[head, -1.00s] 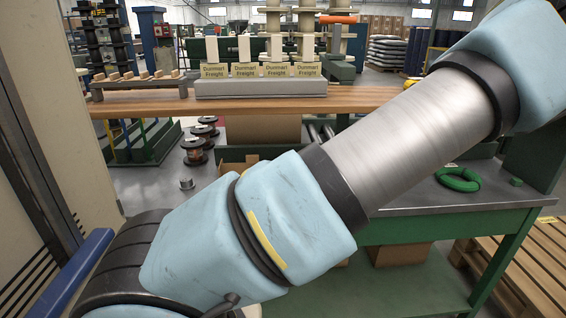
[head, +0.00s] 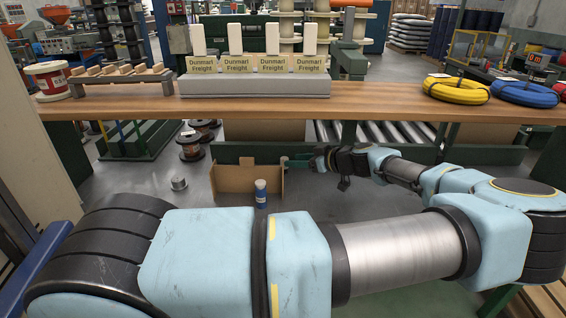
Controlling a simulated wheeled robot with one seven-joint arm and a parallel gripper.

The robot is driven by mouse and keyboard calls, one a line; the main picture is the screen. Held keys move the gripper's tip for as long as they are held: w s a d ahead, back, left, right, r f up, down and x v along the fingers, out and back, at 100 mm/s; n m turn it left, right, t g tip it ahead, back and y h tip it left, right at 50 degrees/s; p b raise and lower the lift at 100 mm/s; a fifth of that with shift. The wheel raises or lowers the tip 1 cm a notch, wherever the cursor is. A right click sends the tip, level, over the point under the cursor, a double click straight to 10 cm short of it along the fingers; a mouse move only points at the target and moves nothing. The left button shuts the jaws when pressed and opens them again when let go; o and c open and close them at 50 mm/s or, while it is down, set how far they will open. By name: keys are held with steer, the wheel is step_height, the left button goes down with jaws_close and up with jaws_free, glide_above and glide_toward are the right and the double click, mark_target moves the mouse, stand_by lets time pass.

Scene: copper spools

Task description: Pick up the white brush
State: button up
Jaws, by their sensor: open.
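I cannot make out a white brush for certain. Several plain white upright pieces (head: 235,39) stand on a long grey block (head: 254,84) on the wooden shelf, behind yellowish "Dunmart Freight" labels; their shape is too plain to name. My gripper (head: 300,162) is small and far off in the head view, below the shelf and pointing left. It is open, by the right end of an open cardboard box (head: 228,180). I see nothing between its fingers.
The wooden shelf (head: 380,100) crosses above my gripper. A blue, white-topped container (head: 261,190) stands before the cardboard box. Yellow (head: 456,88) and blue (head: 524,93) coils lie at the shelf's right. A wooden-pegged rack (head: 120,77) and a red-white spool (head: 50,80) are left.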

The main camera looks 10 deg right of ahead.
mark_target(284, 158)
steer(key=p+x, duration=0.3)
steer(key=x, duration=0.2)
steer(key=shift+w+a, duration=0.1)
steer(key=shift+w, duration=0.15)
steer(key=shift+w+a+f, duration=0.1)
steer(key=shift+w+f, duration=0.05)
steer(key=shift+c, duration=0.2)
jaws_close()
